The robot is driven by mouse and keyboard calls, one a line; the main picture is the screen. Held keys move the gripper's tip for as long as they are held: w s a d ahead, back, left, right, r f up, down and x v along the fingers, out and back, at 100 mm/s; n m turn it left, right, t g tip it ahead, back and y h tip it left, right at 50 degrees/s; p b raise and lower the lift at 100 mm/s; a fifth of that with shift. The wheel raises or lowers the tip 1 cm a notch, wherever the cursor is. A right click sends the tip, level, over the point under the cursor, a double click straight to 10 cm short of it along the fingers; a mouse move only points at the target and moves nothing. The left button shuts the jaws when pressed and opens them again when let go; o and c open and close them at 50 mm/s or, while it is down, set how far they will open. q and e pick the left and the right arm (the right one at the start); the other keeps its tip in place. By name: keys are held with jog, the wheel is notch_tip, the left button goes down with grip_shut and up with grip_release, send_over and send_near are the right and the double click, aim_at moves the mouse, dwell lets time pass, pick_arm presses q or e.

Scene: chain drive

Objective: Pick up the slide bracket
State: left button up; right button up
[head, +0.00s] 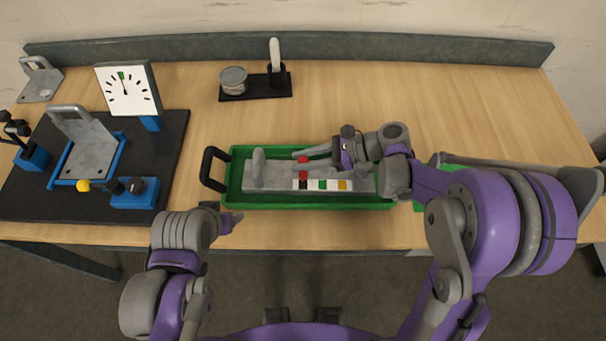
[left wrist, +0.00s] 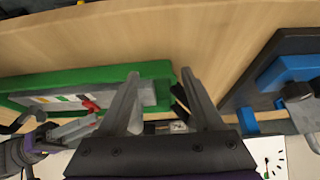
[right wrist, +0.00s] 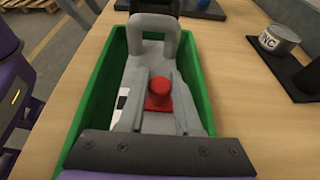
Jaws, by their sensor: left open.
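A long grey bracket (head: 262,179) lies in the green tray (head: 232,190). It has a raised grey handle at its left end, which shows at the top of the right wrist view (right wrist: 153,22), a red knob (right wrist: 160,92) and a coloured strip. Which part the task calls the slide bracket is not certain. My right gripper (head: 303,161) is over the bracket. Its fingers lie on either side of the red knob; contact is unclear. My left gripper (left wrist: 163,85) is open and empty, near the tray's front left corner. Another grey bracket (head: 88,145) with a handle sits in a blue fixture.
The fixture stands on a black board (head: 150,190) with a white dial (head: 128,90) and blue clamps. A third grey handled plate (head: 40,82) lies at the back left. A can (head: 233,80) and a white-handled tool (head: 275,60) stand behind the tray. The back right table is clear.

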grip_shut()
jog(key=shift+r, duration=0.1)
dwell(0.9)
